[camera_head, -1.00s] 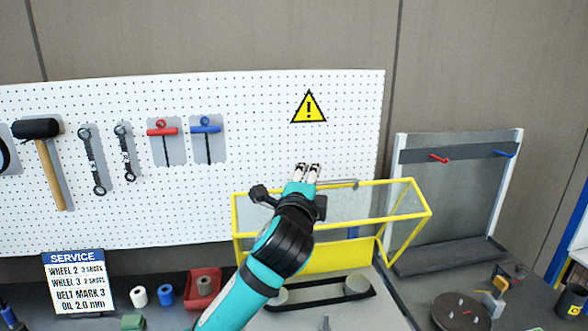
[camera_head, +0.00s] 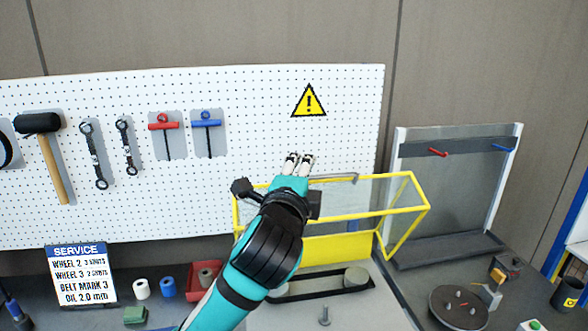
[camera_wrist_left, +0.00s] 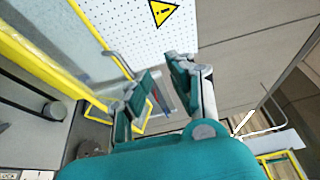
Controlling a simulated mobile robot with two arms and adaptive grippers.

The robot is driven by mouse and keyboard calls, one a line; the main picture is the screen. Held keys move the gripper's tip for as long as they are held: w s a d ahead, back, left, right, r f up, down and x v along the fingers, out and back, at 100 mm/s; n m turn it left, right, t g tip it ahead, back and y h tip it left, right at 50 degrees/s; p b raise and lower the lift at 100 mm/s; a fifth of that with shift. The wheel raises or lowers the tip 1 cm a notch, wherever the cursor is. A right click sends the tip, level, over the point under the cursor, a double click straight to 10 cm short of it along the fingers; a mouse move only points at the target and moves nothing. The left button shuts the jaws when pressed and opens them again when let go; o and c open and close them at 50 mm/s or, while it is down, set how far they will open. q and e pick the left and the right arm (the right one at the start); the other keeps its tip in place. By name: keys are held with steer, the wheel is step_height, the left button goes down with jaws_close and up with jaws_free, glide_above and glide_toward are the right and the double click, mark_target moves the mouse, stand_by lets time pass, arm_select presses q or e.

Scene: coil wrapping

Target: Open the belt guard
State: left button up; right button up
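The belt guard (camera_head: 416,190) is a yellow frame with clear panels and a yellow strip along its lower part. It stands raised at the back of the bench machine, and the belt (camera_head: 318,286) with its two rollers shows uncovered in front of it. A grey bar handle (camera_head: 334,179) is at its top edge. My left gripper (camera_head: 299,160) is just above and left of this handle, pointing at the pegboard. In the left wrist view its fingers (camera_wrist_left: 163,86) are apart with nothing between them; the yellow frame (camera_wrist_left: 45,65) is beside them on the left. My right gripper is not in view.
A white pegboard (camera_head: 270,110) with tools stands close behind. A grey rack (camera_head: 445,200) with red and blue pegs is right of the guard. A service sign (camera_head: 80,276), spools and a red bin (camera_head: 203,278) stand left. A round plate (camera_head: 458,306) lies at the right.

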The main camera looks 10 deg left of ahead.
arm_select(q)
steer(key=shift+s+a+r, duration=0.1)
steer(key=shift+s+r, duration=0.35)
steer(key=shift+s, duration=0.35)
steer(key=shift+s+a+r, duration=0.15)
steer(key=shift+s+r, duration=0.25)
steer(key=shift+s, duration=0.45)
steer(key=shift+s+a+r, duration=0.1)
steer(key=shift+s+r, duration=0.35)
steer(key=shift+s, duration=0.35)
